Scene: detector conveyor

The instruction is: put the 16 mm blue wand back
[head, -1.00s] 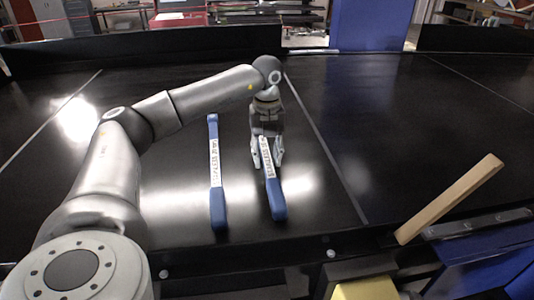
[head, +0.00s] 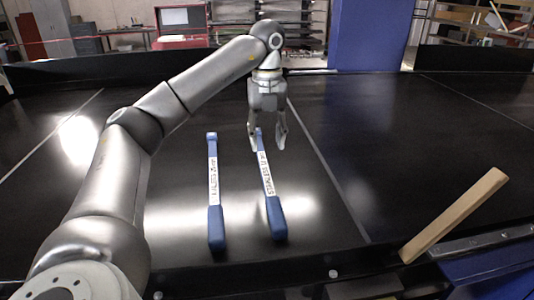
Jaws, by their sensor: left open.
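Two wands with blue ends and white printed labels lie side by side on the black conveyor belt. The left wand (head: 215,225) lies almost straight away from me. The right wand (head: 276,217) is slightly slanted, its far end leaning left. The label print is too small to tell which is the 16 mm one. My left gripper (head: 267,142) is open and empty, pointing down over the far end of the right wand. Its fingers appear on either side of that end; whether they touch it I cannot tell. My right gripper is not in view.
A wooden bar (head: 454,215) sticks up at a slant at the right near edge. A blue post (head: 369,38) stands behind the belt's far wall. The belt (head: 350,130) right of the wands is clear.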

